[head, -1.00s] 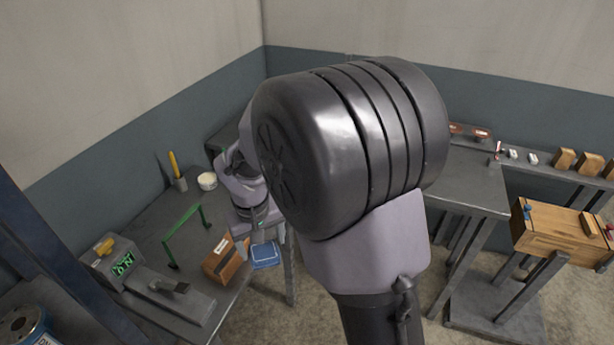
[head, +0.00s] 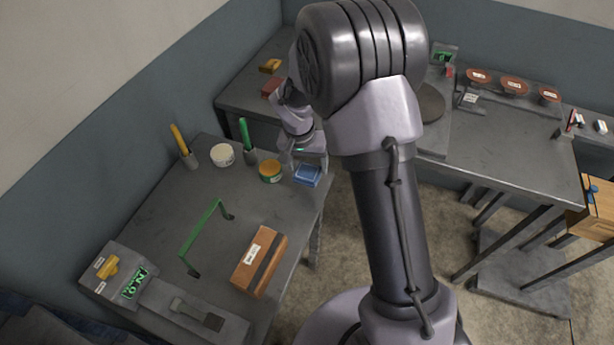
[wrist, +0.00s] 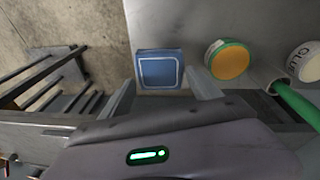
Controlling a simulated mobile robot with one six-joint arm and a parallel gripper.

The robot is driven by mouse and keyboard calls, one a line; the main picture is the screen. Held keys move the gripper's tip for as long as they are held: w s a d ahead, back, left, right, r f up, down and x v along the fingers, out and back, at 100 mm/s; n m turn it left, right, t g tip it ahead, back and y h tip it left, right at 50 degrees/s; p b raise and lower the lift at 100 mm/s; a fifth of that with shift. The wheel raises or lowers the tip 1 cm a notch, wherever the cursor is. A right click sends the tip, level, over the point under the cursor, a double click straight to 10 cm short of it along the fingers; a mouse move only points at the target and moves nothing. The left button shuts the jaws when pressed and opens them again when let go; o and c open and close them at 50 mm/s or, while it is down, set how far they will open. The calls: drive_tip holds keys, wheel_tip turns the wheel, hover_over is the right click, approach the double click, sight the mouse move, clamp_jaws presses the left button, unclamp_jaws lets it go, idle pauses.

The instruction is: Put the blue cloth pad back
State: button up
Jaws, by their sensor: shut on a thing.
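The blue cloth pad (head: 307,176) is at the right edge of the left grey table (head: 160,215), near its far corner. In the wrist view the pad (wrist: 160,70) is a blue square with a pale stitched border, held between the two fingers. My gripper (head: 306,168) is shut on the pad; it also shows in the wrist view (wrist: 162,88). I cannot tell whether the pad touches the tabletop.
An orange-topped round tin (head: 270,171) stands just left of the pad, with a green handle in a holder (head: 247,142) and a white tub (head: 222,155) beyond. A green bar frame (head: 200,238) and brown box (head: 259,262) stand nearer. Mid-table is partly clear.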

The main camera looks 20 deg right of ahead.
sight(306, 170)
wheel_tip(306, 170, down, 5)
drive_tip(key=shift+r+b, duration=0.2)
drive_tip(key=shift+b, duration=0.5)
drive_tip(key=shift+r, duration=0.15)
drive_tip(key=o, duration=1.6)
drive_tip(key=shift+w, duration=0.1)
